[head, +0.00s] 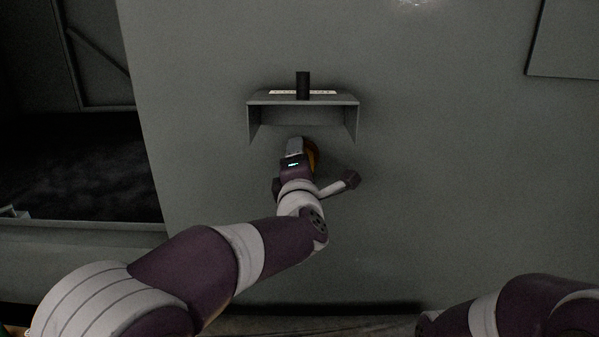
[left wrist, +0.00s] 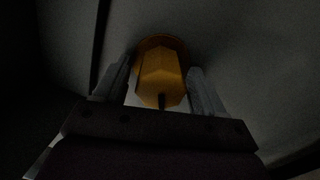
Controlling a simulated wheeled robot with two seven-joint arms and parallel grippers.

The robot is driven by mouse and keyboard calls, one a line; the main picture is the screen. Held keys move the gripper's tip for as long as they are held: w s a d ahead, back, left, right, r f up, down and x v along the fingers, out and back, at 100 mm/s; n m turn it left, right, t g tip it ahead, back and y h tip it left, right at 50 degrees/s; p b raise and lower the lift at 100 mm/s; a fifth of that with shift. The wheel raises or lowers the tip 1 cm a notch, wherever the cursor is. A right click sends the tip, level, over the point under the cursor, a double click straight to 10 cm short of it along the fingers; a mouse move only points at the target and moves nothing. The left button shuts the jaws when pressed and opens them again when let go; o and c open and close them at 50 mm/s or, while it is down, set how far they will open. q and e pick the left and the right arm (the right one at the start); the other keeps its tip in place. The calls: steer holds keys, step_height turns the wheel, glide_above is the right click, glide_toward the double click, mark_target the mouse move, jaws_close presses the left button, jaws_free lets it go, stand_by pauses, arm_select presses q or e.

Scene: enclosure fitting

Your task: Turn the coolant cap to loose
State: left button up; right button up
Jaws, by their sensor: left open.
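The coolant cap looks orange-yellow and faceted, with a dark mark on its lower face. It sits on the grey wall under a small hood. In the left wrist view the cap (left wrist: 162,75) lies between the two fingers of my left gripper (left wrist: 165,90), with a gap at the right finger. In the head view only the right edge of the cap (head: 313,155) shows, as my left gripper (head: 296,146) covers the rest. My left gripper is open around the cap. My right gripper is not in view; only part of my right arm shows at the lower right.
A grey hood (head: 303,103) juts from the wall just above the cap, with a black upright peg (head: 303,85) and a pale marked strip (head: 330,93) at its top. A dark opening lies at the left.

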arm_select(q)
steer(key=s+p, duration=0.1)
steer(key=s, duration=1.1)
steer(key=shift+s, duration=0.1)
